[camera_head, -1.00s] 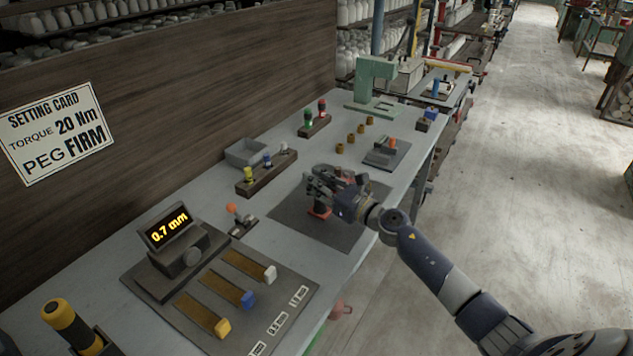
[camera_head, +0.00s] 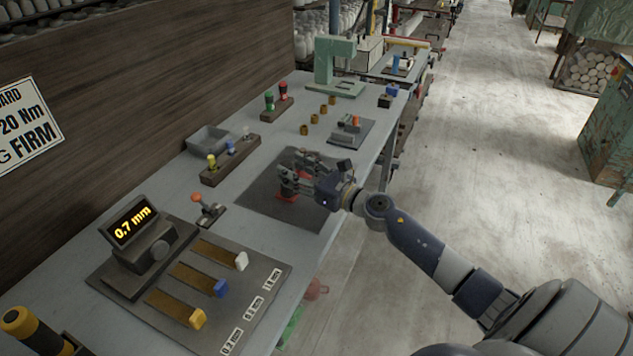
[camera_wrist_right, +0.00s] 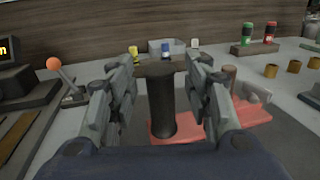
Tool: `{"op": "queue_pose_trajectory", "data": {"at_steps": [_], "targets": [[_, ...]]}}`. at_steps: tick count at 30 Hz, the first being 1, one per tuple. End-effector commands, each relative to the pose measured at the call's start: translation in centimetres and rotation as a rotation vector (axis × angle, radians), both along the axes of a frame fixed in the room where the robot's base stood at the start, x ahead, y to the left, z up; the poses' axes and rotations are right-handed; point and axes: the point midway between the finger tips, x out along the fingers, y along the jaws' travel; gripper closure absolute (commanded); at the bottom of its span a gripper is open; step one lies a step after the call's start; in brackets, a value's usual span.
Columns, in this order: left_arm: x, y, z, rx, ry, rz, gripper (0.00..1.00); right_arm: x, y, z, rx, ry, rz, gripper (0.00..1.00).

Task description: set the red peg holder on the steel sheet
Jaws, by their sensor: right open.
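The red peg holder (camera_head: 287,198) rests on the dark steel sheet (camera_head: 256,203), mostly hidden by my right gripper (camera_head: 290,180). In the right wrist view it shows as a red base (camera_wrist_right: 172,130) with a dark upright post (camera_wrist_right: 161,100). My right gripper (camera_wrist_right: 163,95) is open, with one finger on each side of the post and a visible gap on both sides. A second red base part (camera_wrist_right: 250,112) with a short peg lies to the right of the post in the wrist view. My left gripper is not in view.
A lever with an orange knob (camera_head: 205,209) and a rack of coloured plugs (camera_head: 230,160) stand left of the sheet. A gauge (camera_head: 150,245) reading 0.7 mm is nearer. Several brown rings (camera_head: 322,109) and a green press (camera_head: 335,65) are farther back.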

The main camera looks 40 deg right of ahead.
Motion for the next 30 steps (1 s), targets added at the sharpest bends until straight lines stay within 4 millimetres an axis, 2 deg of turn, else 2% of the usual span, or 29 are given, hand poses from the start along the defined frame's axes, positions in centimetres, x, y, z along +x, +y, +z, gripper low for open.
{"op": "queue_pose_trajectory", "data": {"at_steps": [6, 15, 30], "targets": [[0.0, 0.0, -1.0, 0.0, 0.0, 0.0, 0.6, -3.3, -1.0, -0.3, 0.0, 0.003, 0.002, 0.54], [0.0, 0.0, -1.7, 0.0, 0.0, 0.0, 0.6, -6.4, -2.0, -0.1, 0.001, 0.001, 0.002, 0.54], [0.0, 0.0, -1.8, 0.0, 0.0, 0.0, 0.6, -7.1, -2.2, 0.1, 0.0, 0.0, 0.002, 0.54]]}}
